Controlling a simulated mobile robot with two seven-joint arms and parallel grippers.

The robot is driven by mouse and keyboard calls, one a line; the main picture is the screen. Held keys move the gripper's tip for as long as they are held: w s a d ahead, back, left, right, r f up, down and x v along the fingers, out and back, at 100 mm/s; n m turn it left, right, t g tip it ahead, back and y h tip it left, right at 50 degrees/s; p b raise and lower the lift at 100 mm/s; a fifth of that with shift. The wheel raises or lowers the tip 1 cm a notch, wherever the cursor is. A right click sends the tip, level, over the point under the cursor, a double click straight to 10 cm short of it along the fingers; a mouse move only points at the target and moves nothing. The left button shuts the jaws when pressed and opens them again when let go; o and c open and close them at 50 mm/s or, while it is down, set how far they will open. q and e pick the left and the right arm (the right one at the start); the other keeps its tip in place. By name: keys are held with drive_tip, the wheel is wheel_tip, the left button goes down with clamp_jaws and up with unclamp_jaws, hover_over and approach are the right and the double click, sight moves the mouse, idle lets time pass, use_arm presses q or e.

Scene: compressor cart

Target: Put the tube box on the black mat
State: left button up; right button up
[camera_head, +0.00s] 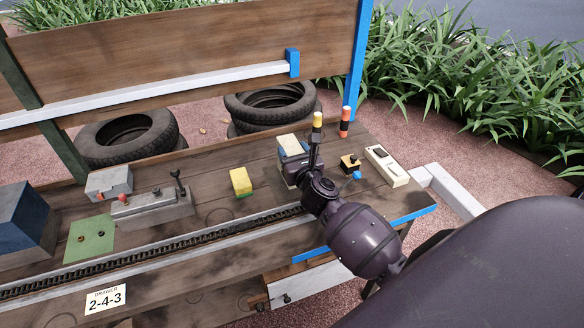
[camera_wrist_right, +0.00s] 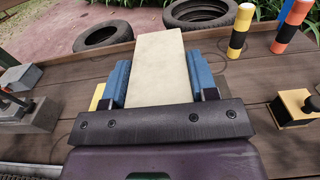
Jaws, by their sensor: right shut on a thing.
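The cream tube box (camera_head: 289,142) is at the back of the wooden bench, right of the middle. My right gripper (camera_head: 294,163) is shut on it. In the right wrist view the box (camera_wrist_right: 160,62) stands out between the two blue finger pads of my right gripper (camera_wrist_right: 158,78), which touch its sides. The gripper and wrist hide the box's lower part, so I cannot tell whether it touches the bench. My left gripper is not in view.
A yellow sponge-like block (camera_head: 240,181) lies left of the box. Striped posts (camera_head: 345,122), a yellow block with a black knob (camera_head: 349,163) and a cream switch box (camera_head: 386,166) stand to the right. A chain (camera_head: 150,255) runs along the bench front. A green mat (camera_head: 75,254) lies left.

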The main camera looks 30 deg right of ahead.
wheel_tip(320, 180, down, 4)
drive_tip(key=shift+r+b, duration=0.15)
drive_tip(key=shift+b, duration=0.75)
drive_tip(key=shift+f, duration=0.4)
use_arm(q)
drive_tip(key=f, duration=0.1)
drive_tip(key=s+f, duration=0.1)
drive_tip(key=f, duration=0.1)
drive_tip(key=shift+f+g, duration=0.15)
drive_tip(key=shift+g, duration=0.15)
use_arm(e)
drive_tip(key=shift+r, duration=0.1)
drive_tip(key=o, duration=1.1)
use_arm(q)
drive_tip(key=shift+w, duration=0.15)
use_arm(e)
drive_tip(key=shift+o, duration=0.2)
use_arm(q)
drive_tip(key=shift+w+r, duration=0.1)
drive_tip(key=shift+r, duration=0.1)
